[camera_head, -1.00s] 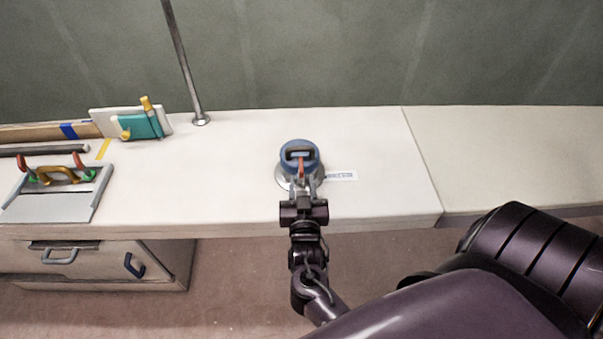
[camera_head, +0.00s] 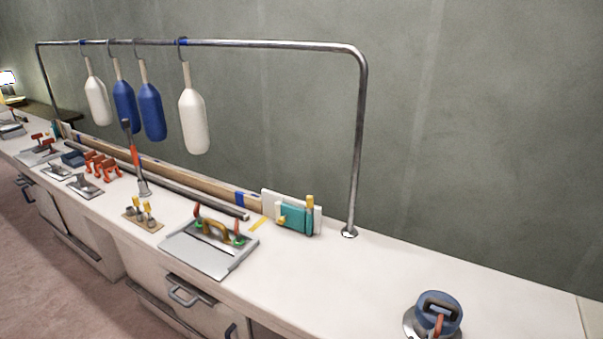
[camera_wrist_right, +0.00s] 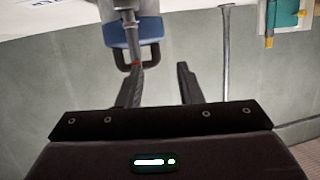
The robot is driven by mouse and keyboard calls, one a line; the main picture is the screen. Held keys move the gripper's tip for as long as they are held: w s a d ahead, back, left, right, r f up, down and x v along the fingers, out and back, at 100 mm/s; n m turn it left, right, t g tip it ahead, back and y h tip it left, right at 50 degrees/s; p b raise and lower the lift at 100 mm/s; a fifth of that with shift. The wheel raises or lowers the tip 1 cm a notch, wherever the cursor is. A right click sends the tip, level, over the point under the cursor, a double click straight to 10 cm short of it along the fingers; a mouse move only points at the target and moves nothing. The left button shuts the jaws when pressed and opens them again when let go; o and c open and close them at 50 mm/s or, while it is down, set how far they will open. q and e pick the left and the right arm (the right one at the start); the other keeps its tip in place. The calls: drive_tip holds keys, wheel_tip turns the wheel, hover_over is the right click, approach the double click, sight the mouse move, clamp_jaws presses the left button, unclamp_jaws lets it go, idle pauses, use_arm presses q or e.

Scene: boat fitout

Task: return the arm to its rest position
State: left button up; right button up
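My right gripper (camera_wrist_right: 158,82) shows in the right wrist view with its two dark fingers apart and nothing in the gap between them. Just beyond its left finger is a blue-topped device with a dark handle (camera_wrist_right: 122,36) and a small red part; I cannot tell whether the finger touches it. In the head view the blue-topped device (camera_head: 440,303) stands on a round metal base on the bench at the lower right, with a reddish lever at its front. Neither gripper shows in the head view, and my left gripper is in no view.
The white bench (camera_head: 330,285) runs from far left to lower right. A metal rail (camera_head: 358,140) carries blue and white fenders (camera_head: 193,122). A grey tray (camera_head: 205,255), a teal block (camera_head: 296,218) and red clamps (camera_head: 100,165) lie along the bench.

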drive_tip(key=s+a+r+n+g+y, duration=0.25)
drive_tip(key=s+a+n+g, duration=0.2)
drive_tip(key=s, duration=0.35)
drive_tip(key=s+a+r+n+g+y, duration=0.1)
drive_tip(key=s+a+n+g+y, duration=0.2)
drive_tip(key=s+g, duration=0.4)
wheel_tip(320, 180, down, 29)
drive_tip(key=s, duration=0.2)
drive_tip(key=s+d+f, duration=0.1)
drive_tip(key=s+f, duration=0.8)
drive_tip(key=s, duration=0.1)
drive_tip(key=s+d+f+g, duration=0.1)
drive_tip(key=s+d+f, duration=0.1)
drive_tip(key=s+f, duration=0.8)
drive_tip(key=shift+d+f, duration=0.2)
drive_tip(key=shift+d, duration=0.05)
